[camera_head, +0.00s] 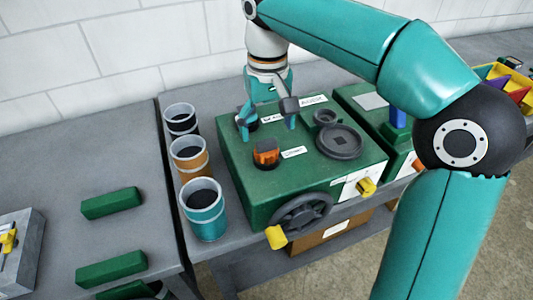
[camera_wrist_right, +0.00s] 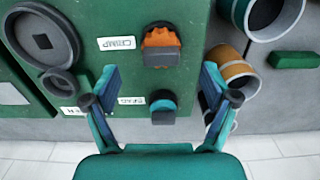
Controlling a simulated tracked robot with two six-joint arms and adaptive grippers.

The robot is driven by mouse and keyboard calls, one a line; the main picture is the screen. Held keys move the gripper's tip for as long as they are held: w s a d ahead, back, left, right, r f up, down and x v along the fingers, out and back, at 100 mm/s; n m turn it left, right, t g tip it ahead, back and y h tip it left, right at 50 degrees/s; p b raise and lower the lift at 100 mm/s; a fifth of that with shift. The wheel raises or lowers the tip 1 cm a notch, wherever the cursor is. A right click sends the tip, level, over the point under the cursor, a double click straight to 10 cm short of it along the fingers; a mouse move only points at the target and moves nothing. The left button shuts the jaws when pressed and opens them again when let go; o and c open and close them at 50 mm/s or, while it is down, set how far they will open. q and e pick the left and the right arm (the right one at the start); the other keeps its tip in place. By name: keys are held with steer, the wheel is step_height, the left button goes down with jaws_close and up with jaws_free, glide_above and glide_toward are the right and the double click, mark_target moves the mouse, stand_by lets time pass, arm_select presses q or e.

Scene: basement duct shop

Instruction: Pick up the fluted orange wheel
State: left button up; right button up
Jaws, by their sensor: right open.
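The fluted orange wheel (camera_head: 265,152) sits on the top of a green box (camera_head: 335,180), left of a small white label. In the right wrist view the wheel (camera_wrist_right: 160,42) shows orange ribs around a dark grey part, beside the label CRIMP. My right gripper (camera_head: 268,118) is open above the box, behind the wheel in the head view. A teal and dark knob (camera_wrist_right: 163,104) shows between the fingers. My left gripper is not in view.
Round dark grey discs (camera_head: 339,141) lie on the box. A black handwheel (camera_head: 302,213) with a yellow handle is on its front. Several cups, one teal (camera_head: 204,209), stand to its left. Green bars (camera_head: 111,203) lie on the left table, with bare space around them.

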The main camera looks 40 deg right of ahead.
mark_target(266, 141)
steer(key=shift+w+f, duration=0.15)
steer(key=shift+f, duration=2.55)
steer(key=shift+c, duration=0.3)
steer(key=c, duration=1.3)
steer(key=shift+o, duration=0.2)
steer(key=shift+r, duration=0.1)
